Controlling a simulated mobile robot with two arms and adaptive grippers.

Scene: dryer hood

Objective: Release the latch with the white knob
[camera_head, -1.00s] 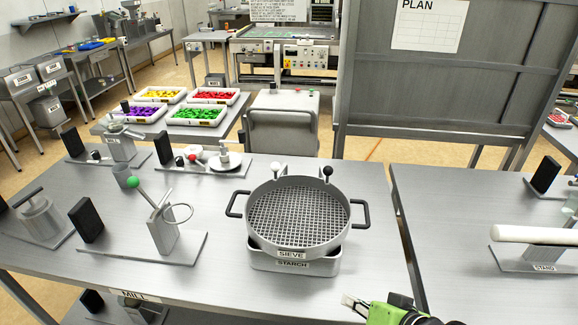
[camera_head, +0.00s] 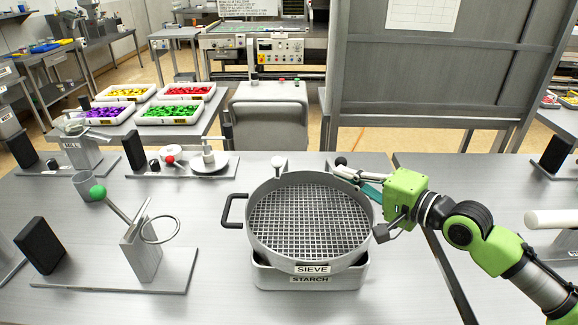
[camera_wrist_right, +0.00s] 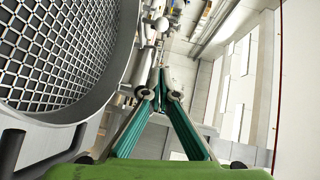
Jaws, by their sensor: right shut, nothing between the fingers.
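The sieve (camera_head: 308,215) is a round grey pan with a mesh floor, sitting on the starch box (camera_head: 310,275). At its back rim stand a white knob (camera_head: 278,162) on the left and a black knob (camera_head: 341,161) on the right. My right gripper (camera_head: 340,171) reaches in from the right, its tips at the sieve's back right rim close to the black knob and apart from the white one. In the right wrist view its teal fingers (camera_wrist_right: 160,82) converge, shut and empty, beside the mesh. A pale ball, likely the white knob (camera_wrist_right: 162,24), shows beyond the tips.
Trays of coloured pieces (camera_head: 170,113) are at the back. A white roller (camera_head: 555,219) lies at the right.

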